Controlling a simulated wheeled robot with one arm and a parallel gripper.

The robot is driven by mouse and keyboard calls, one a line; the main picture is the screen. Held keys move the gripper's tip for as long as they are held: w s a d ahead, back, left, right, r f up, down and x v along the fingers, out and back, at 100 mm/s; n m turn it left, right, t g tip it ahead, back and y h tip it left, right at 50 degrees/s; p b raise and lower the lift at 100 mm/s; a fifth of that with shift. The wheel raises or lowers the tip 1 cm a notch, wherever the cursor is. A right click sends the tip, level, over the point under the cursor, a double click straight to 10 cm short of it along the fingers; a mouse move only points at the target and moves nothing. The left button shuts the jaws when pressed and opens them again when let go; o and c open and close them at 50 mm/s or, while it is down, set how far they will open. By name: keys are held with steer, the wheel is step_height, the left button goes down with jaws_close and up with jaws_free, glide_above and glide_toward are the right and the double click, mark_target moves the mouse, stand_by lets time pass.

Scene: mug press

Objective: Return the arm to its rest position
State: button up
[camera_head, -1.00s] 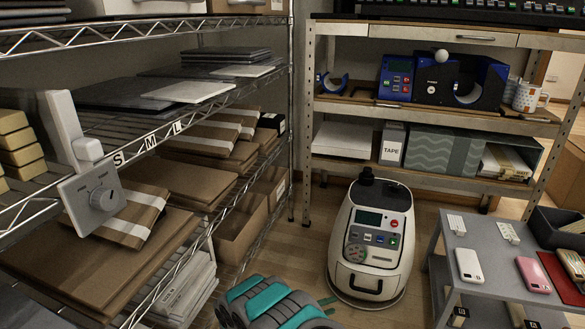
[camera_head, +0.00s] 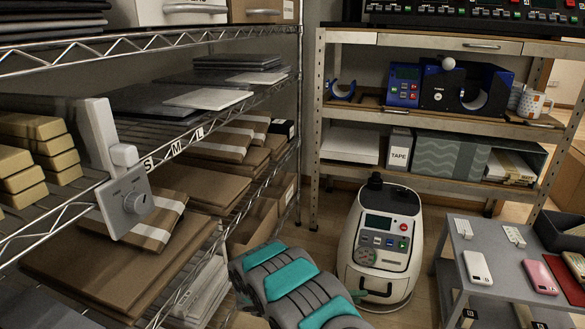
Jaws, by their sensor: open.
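My arm shows as a grey link with teal bands (camera_head: 292,280) at the bottom middle, in front of the shelving. A patterned white mug (camera_head: 533,103) stands right of the press.
A white wheeled machine (camera_head: 378,243) stands on the floor behind my arm. A grey table (camera_head: 500,262) with phones is at the right.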

steer(key=s+d+r+m+g+y+p, duration=0.1)
steer(key=s+d+r+m+g+y, duration=0.25)
steer(key=s+r+m, duration=0.6)
steer(key=s+d+r+m+g+y+p, duration=0.15)
steer(key=s+d+r+m+g, duration=0.25)
steer(key=s+r+m, duration=0.6)
steer(key=s+a+r+m+t+y+p, duration=0.1)
steer(key=s+a+r+m+y, duration=0.2)
steer(key=s+m, duration=0.2)
steer(key=s+a+r+m+y, duration=0.3)
steer(key=s+a+m+y, duration=0.1)
steer(key=s, duration=0.5)
steer(key=s+a+r+m+t+y+p, duration=0.1)
steer(key=s+a+r+m+y, duration=0.2)
steer(key=s+m, duration=0.3)
steer(key=shift+s+a+r+t+p, duration=0.35)
steer(key=shift+s+a+r, duration=0.15)
steer(key=shift+s, duration=0.25)
steer(key=shift+m, duration=0.25)
